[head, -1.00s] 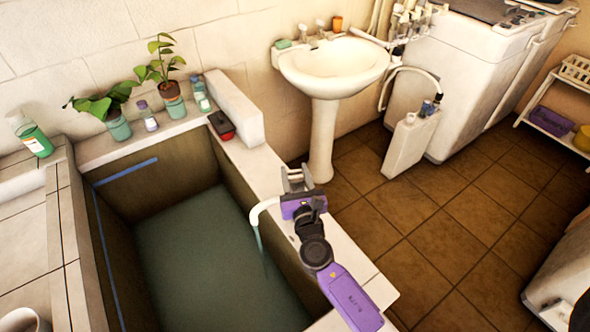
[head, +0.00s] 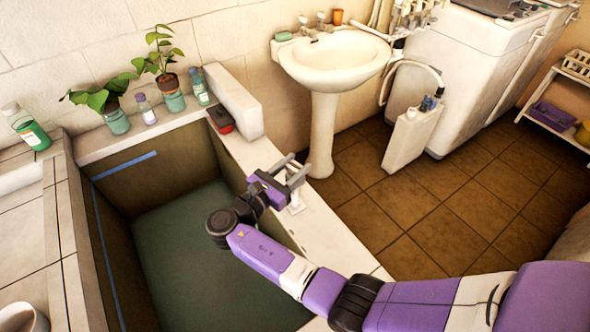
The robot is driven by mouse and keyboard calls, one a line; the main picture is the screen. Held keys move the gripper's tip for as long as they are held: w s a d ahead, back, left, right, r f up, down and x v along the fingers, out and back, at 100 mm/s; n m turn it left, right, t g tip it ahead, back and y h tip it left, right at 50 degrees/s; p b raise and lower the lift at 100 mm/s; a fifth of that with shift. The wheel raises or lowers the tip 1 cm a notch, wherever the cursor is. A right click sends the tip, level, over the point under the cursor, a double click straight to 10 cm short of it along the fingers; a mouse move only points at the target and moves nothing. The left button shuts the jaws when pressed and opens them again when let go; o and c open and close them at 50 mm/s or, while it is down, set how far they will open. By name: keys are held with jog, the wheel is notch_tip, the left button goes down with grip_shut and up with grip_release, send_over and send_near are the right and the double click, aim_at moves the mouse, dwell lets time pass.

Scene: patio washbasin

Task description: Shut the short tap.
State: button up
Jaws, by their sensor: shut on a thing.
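The short tap (head: 296,204) is white and stands on the pale right-hand rim of the sunken basin. Only a small upright part of it shows; its spout is hidden behind my arm. My gripper (head: 289,170), purple with grey fingers, is at the top of the tap and shut on it. The grasped part is mostly hidden by the fingers. No water stream shows from the tap, but my wrist and arm cover the place below the spout, so I cannot tell whether it runs.
The basin (head: 118,175) holds greenish water (head: 185,245). Potted plants (head: 171,92) and bottles (head: 145,109) line its back ledge, with a red-and-black box (head: 221,120) at the corner. A white pedestal washbasin (head: 335,62) stands behind.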

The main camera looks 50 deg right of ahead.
jog(key=shift+m+g+y+b, duration=0.3)
jog(key=shift+m+g+b, duration=1)
jog(key=shift+g, duration=1)
jog(key=shift+m+g, duration=0.3)
jog(key=shift+m, duration=0.1)
jog(key=o, duration=1.4)
jog(key=shift+b+v, duration=0.6)
jog(key=shift+v, duration=3.25)
